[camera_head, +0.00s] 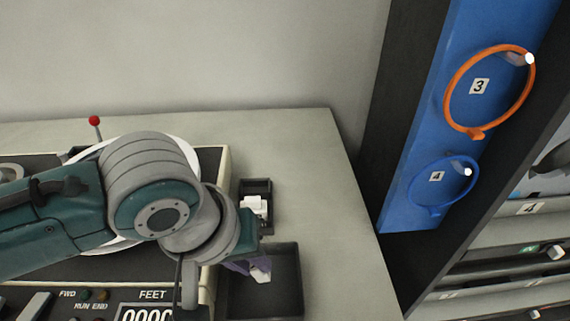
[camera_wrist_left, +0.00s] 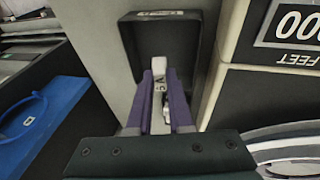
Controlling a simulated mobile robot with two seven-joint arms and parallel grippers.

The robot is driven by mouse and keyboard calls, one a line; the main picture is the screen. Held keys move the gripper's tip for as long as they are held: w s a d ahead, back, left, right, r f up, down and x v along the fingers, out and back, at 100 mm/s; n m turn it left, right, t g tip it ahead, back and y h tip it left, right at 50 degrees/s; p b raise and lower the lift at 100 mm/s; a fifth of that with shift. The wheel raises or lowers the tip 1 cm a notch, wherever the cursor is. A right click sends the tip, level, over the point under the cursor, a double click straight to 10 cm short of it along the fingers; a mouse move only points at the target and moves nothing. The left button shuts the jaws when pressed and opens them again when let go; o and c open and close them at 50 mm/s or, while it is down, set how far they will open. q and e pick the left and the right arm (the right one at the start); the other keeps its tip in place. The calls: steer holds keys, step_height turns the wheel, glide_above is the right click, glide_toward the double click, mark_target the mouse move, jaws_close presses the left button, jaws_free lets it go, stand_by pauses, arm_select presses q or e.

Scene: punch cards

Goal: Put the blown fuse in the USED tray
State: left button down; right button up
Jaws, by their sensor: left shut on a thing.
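My left gripper (camera_head: 250,266) has purple fingers and is over the larger black open tray (camera_head: 286,292) at the right side of the machine. In the left wrist view the gripper (camera_wrist_left: 164,98) is shut on a small white fuse (camera_wrist_left: 158,80) with dark lettering, which also shows in the head view (camera_head: 262,276). A black tray (camera_wrist_left: 188,40) lies beyond the fingertips, with a small pale label on its far rim, too small to read. I cannot tell whether the fuse touches the tray floor. My right gripper is not in view.
A smaller black tray (camera_head: 264,228) with white pieces (camera_head: 254,206) stands just behind the larger one. The machine with a FEET counter (camera_head: 150,313) is at left. The bench (camera_head: 335,220) is clear to the right. A blue panel (camera_head: 420,140) with hanging rings is farther right.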

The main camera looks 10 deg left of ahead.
mark_target(253, 276)
arm_select(q)
steer(key=shift+f+b, duration=0.5)
steer(key=shift+f, duration=0.3)
steer(key=shift+p, duration=0.35)
steer(key=shift+f+b, duration=0.8)
steer(key=shift+f, duration=0.25)
stand_by(0.4)
steer(key=c, duration=0.7)
jaws_free()
steer(key=shift+c, duration=0.2)
steer(key=shift+c, duration=0.9)
steer(key=shift+r, duration=0.1)
step_height(253, 276, up, 8)
steer(key=p, duration=0.9)
